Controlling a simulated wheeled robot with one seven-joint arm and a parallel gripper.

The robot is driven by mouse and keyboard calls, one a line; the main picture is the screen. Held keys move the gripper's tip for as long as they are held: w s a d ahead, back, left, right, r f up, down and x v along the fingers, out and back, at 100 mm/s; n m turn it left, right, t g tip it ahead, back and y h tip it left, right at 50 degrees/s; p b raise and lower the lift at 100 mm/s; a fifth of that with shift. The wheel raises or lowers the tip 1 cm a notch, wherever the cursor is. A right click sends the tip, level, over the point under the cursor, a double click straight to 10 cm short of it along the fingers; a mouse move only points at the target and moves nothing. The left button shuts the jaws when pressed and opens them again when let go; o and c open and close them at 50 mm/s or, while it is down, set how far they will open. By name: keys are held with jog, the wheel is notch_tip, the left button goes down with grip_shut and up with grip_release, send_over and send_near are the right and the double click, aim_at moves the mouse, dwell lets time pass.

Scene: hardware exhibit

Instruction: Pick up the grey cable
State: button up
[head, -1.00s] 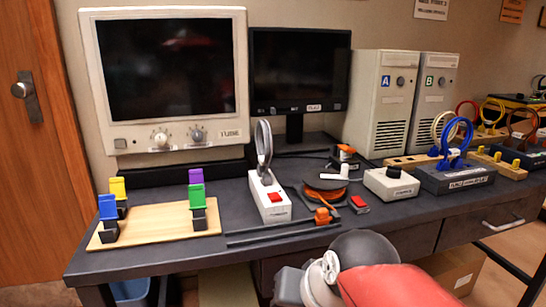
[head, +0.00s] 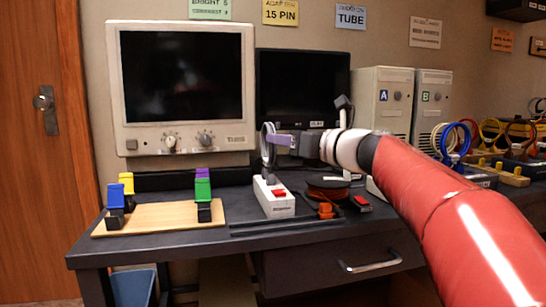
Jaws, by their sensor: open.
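The grey cable (head: 264,157) stands as an upright loop on a white box with a red button (head: 272,198), near the middle of the desk. My gripper (head: 272,139) reaches in from the right at the height of the loop's upper part. Its jaws are open, with the fingertips at or very close to the loop's right side. The fingers partly cover the loop, and I cannot tell whether the cable lies between them or whether they touch it.
A wooden board (head: 150,219) with coloured clips lies at the left. A cream monitor (head: 182,158) and a black monitor (head: 300,88) stand behind. An orange cable reel (head: 327,188) sits under my arm. Computer towers (head: 382,97) and more cable loops stand at the right.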

jog(key=x, duration=0.5)
jog(key=shift+a+f, duration=0.25)
jog(key=shift+a, duration=0.05)
grip_shut()
